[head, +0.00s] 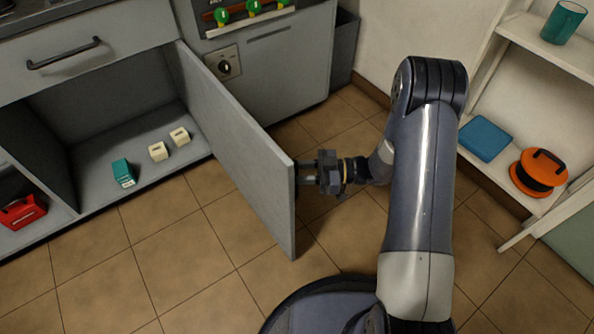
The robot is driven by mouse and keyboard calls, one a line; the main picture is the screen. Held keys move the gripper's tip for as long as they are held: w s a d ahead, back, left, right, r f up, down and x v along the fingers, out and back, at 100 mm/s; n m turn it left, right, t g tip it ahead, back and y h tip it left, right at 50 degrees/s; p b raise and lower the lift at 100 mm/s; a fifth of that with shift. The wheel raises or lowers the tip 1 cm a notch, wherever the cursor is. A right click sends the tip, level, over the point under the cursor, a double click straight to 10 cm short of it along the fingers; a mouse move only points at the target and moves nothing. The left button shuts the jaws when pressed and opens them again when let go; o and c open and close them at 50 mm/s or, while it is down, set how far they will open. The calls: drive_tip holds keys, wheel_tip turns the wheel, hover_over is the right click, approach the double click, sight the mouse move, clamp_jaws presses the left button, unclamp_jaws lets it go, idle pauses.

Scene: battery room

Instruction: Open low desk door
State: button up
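The low desk door (233,140) is grey and stands swung well out from the desk, hinged at the right side of its compartment. Its free edge points toward me over the tiled floor. My gripper (304,172) is at the outer face of the door, close to the free edge, with its fingers pointing left at the panel. The door's handle is not clearly visible; the panel edge and the fingers hide that spot. I cannot tell whether the fingers are closed on a handle.
Inside the open compartment (90,170) are a teal block (123,173) and two cream blocks (158,151). A closed drawer (90,50) is above. A red case (22,212) sits at left. A shelf (545,206) at right holds an orange reel (533,180). Floor in front is clear.

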drive_tip(key=w+d+p, duration=0.1)
drive_tip(key=d+p, duration=0.1)
drive_tip(key=d, duration=0.8)
drive_tip(key=shift+d, duration=0.4)
drive_tip(key=a, duration=0.3)
drive_tip(key=a+b, duration=0.1)
drive_tip(key=a, duration=0.3)
drive_tip(key=s+a+b, duration=0.1)
drive_tip(key=a, duration=0.2)
drive_tip(key=shift+a, duration=0.55)
